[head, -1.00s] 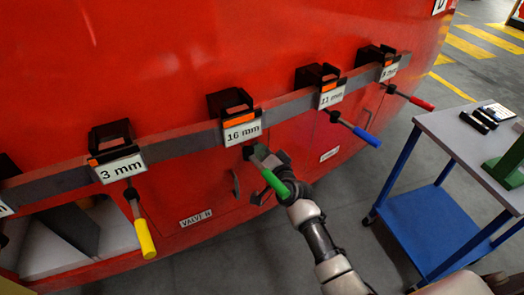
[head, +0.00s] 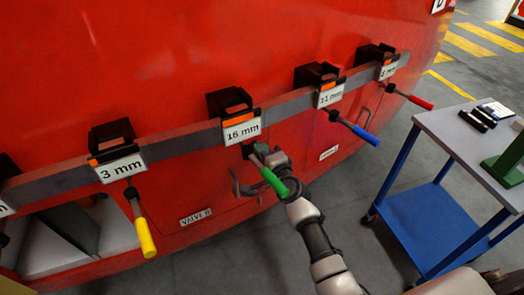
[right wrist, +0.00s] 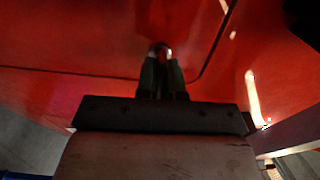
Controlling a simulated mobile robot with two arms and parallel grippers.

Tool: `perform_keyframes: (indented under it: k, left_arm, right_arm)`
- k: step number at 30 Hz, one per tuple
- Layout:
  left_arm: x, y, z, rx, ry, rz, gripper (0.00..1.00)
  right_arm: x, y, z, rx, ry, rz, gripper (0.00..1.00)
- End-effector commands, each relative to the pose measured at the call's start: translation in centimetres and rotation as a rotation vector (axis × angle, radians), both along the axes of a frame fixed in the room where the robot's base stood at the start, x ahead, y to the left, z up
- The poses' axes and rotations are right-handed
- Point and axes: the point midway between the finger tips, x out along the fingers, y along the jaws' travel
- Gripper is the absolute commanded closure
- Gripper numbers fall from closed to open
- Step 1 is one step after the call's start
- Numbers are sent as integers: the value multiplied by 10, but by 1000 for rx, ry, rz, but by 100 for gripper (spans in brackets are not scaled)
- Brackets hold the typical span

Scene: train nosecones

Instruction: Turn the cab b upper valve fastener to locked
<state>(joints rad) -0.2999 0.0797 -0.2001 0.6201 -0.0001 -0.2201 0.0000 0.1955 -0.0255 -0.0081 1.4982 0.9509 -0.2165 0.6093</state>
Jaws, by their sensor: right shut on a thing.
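A label (head: 195,217) beginning "VALVE" sits lower left on the panel. My left gripper is not in view.
A blue-legged cart (head: 440,225) stands right. An open compartment (head: 100,245) is lower left.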

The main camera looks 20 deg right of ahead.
Motion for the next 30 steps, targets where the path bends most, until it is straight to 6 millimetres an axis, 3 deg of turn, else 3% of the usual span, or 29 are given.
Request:
perform_keyframes:
  k: [14,15,20,30]
  left_arm:
    - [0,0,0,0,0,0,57]
    - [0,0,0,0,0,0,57]
    - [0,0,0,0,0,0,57]
    - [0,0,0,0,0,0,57]
  right_arm:
    - [0,0,0,17,3,-1,100]
    - [0,0,0,17,3,-1,90]
    - [0,0,0,16,3,-1,67]
    - [-6,-1,-1,13,5,0,67]
